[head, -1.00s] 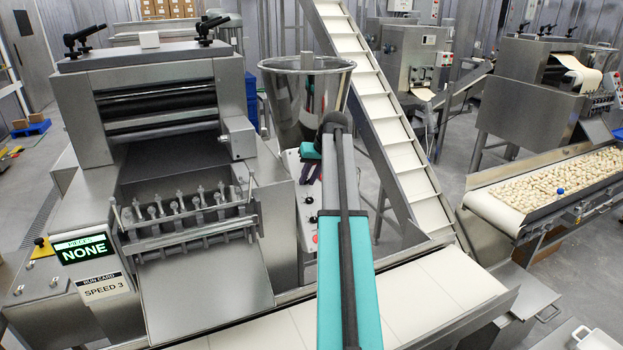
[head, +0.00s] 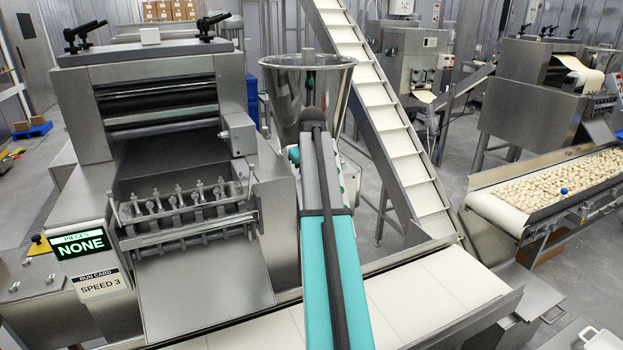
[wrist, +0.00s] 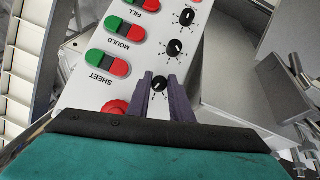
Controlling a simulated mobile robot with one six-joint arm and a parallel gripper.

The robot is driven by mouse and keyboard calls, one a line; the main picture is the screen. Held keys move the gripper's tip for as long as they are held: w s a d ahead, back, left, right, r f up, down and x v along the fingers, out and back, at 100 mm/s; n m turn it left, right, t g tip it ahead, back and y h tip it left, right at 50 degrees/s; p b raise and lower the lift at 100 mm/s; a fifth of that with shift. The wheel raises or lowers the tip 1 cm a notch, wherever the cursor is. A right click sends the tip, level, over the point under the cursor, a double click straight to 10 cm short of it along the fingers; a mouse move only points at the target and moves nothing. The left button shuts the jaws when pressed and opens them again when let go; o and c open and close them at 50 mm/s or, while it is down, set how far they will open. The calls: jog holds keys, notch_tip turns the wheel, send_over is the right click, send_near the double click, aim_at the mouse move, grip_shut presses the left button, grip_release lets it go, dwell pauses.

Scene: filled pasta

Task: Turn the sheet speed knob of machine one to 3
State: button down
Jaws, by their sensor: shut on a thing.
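The pale control panel (wrist: 100,80) of machine one shows upside down in the wrist view. Its black sheet speed knob (wrist: 160,85), level with the SHEET button pair, sits between the tips of my gripper (wrist: 160,83). The purple-grey fingers are shut on this knob, one on each side. A white mark shows on the knob, but its setting is too small to read. In the head view my arm hides the gripper and the knob. The run card (head: 101,285) reads SPEED 3, and the display (head: 80,244) above it reads NONE.
Two similar knobs (wrist: 175,48) (wrist: 187,17) line up beyond the held one. Green and red buttons (wrist: 108,62) and a red round button (wrist: 115,107) are close by. In the head view a steel hopper (head: 330,90) and an inclined conveyor (head: 375,110) stand near my arm.

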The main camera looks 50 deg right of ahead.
jog(key=shift+s+a+f+n+h+b, duration=0.15)
jog(key=shift+n+h+b, duration=0.15)
jog(key=shift+n+h, duration=0.25)
jog(key=shift+f+n+h+b, duration=0.1)
jog(key=shift+n+h+b, duration=0.2)
jog(key=shift+n+h, duration=0.25)
jog(key=c, duration=1.6)
grip_release()
jog(key=shift+r, duration=0.15)
jog(key=shift+r, duration=0.1)
jog(key=shift+a+r+p, duration=0.3)
jog(key=shift+r+p, duration=0.15)
jog(key=shift+r, duration=0.15)
jog(key=shift+p+v, duration=1.9)
jog(key=shift+v, duration=1.35)
